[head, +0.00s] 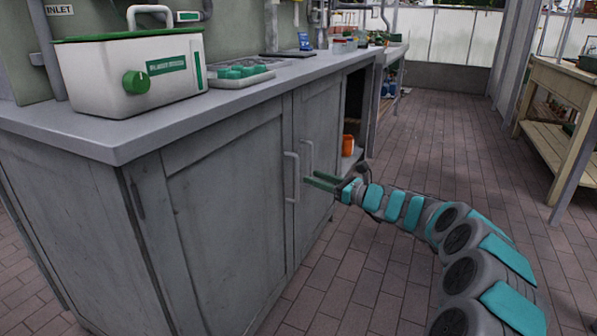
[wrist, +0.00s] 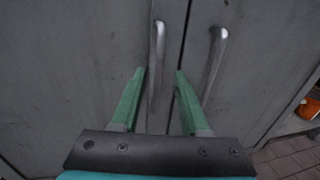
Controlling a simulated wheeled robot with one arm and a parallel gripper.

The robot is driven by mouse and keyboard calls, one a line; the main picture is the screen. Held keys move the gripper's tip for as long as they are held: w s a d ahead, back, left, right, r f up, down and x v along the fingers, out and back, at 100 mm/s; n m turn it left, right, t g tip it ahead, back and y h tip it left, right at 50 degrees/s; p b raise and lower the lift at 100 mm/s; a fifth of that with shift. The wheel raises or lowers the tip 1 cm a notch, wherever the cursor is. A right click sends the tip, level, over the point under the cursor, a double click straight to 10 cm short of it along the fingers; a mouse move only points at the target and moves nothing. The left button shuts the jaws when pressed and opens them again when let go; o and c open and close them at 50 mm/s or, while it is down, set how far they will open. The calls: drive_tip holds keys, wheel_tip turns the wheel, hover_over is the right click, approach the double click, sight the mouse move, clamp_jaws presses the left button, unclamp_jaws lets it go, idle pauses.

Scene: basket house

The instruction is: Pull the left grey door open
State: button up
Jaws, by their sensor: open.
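The left grey door (head: 225,200) of the cabinet is shut, with a pale upright bar handle (head: 291,177) near its right edge. The handle also shows in the wrist view (wrist: 156,65). The right grey door (head: 318,130) beside it is also shut and has its own bar handle (head: 308,157). My gripper (head: 311,179) is open, with green fingers pointing at the doors. In the wrist view the left door's handle appears between my two fingers (wrist: 160,72). The right door's handle (wrist: 215,60) lies just right of my right finger. I cannot tell whether the fingertips touch anything.
A grey countertop (head: 140,128) overhangs the doors and carries a white box with a green lid (head: 135,75) and a tray of green pieces (head: 240,76). An open compartment right of the doors holds an orange container (head: 348,145). Brick floor (head: 400,270) is clear before the cabinet; a wooden table (head: 560,90) stands right.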

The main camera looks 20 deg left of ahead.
drive_tip(key=shift+x, duration=3.55)
drive_tip(key=shift+s, duration=0.15)
drive_tip(key=shift+c, duration=0.4)
clamp_jaws()
